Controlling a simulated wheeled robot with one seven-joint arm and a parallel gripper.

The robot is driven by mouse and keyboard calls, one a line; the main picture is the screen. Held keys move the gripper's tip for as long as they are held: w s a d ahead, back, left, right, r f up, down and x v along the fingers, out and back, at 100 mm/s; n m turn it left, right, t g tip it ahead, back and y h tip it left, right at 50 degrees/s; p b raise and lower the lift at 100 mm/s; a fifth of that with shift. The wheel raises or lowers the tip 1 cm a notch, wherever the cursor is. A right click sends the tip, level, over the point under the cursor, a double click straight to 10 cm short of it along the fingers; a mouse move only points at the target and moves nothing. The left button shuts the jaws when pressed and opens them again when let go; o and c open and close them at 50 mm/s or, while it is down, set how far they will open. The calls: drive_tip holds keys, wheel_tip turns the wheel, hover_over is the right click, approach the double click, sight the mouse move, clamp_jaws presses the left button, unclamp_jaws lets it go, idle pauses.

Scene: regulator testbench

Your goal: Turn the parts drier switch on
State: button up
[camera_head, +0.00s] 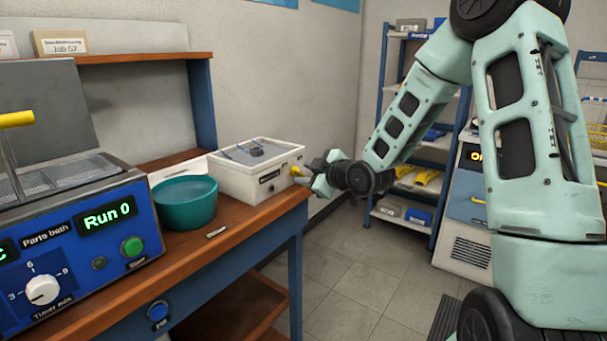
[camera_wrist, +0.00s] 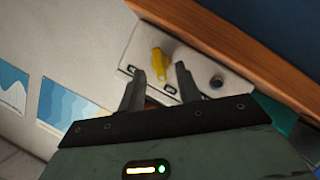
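A white box (camera_head: 254,173) with a grey top stands at the right end of the wooden bench. A yellow switch lever (camera_head: 297,172) sticks out of its front face. Its label is too small to read, so I cannot tell if it is the parts drier. My gripper (camera_head: 312,178) is right at this face. In the wrist view the yellow lever (camera_wrist: 160,62) shows ahead of and between the fingertips of my gripper (camera_wrist: 161,80), which are apart with gaps on both sides. A dark round knob (camera_wrist: 217,81) sits on the same face, to the right.
A teal bowl (camera_head: 186,202) stands left of the box. A blue parts bath (camera_head: 82,242) reading "Run 0" is at the left. A shelf rack (camera_head: 388,130) is behind my arm. A white and blue machine (camera_head: 466,210) with a partly hidden display stands at the right.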

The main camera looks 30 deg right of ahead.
drive_tip(key=shift+x, duration=0.95)
clamp_jaws()
